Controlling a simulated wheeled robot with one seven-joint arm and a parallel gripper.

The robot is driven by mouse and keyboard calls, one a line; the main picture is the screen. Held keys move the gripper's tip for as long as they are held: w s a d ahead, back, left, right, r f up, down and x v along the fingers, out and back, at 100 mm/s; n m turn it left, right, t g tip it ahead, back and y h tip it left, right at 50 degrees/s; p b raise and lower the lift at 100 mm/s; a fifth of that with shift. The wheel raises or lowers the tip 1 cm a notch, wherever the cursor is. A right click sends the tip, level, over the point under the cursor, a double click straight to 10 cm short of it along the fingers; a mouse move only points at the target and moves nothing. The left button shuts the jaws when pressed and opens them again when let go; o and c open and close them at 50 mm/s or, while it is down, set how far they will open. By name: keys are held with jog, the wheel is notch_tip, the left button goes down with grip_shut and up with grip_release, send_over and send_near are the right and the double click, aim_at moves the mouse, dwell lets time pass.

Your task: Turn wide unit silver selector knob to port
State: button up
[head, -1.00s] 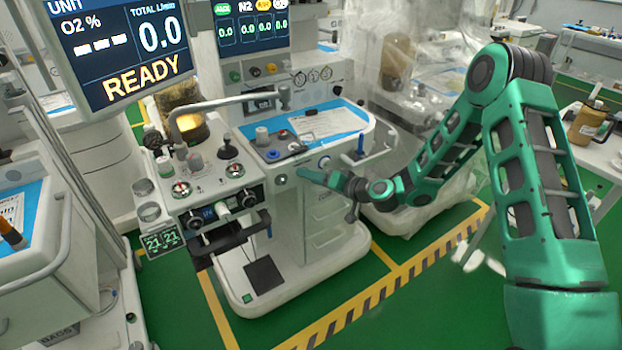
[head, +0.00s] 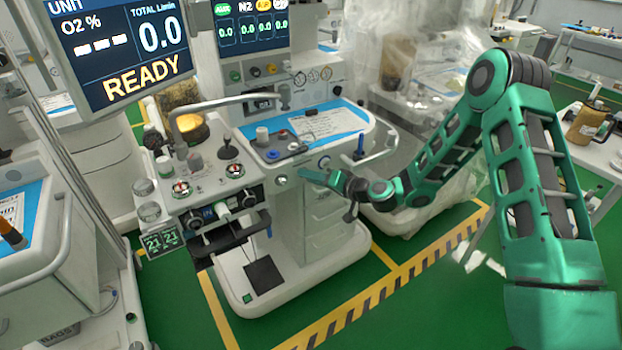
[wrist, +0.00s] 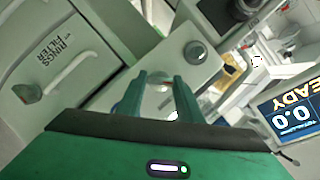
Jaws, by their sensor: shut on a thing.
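My gripper (head: 303,173) is at the front panel of the wide unit (head: 310,232), reaching in from the right. In the wrist view its two green fingers (wrist: 160,95) are shut on a pale silver rounded thing (wrist: 159,86), which looks like the silver selector knob. The fingers hide most of it, and its pointer or markings cannot be read. In the head view the gripped part is hidden behind the gripper tip.
A blue handle (head: 360,147) and side rail (head: 382,150) are close by. A drawer front with a handle (wrist: 60,78) is beside the fingers. A monitor (head: 125,50) reads READY.

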jog(key=shift+d+f+m+t+y, duration=0.2)
jog(key=shift+m+t+y, duration=0.5)
jog(key=shift+m, duration=2.05)
jog(key=shift+a+f+m+t+y, duration=0.1)
jog(key=shift+f+m+t+y, duration=0.4)
jog(key=shift+m, duration=2.2)
jog(key=shift+d+f+m+t+y, duration=0.1)
jog(key=shift+m+t+y, duration=0.7)
jog(key=shift+m, duration=1.95)
jog(key=o, duration=0.9)
jog(key=shift+o, duration=0.9)
jog(key=shift+a+r, duration=0.1)
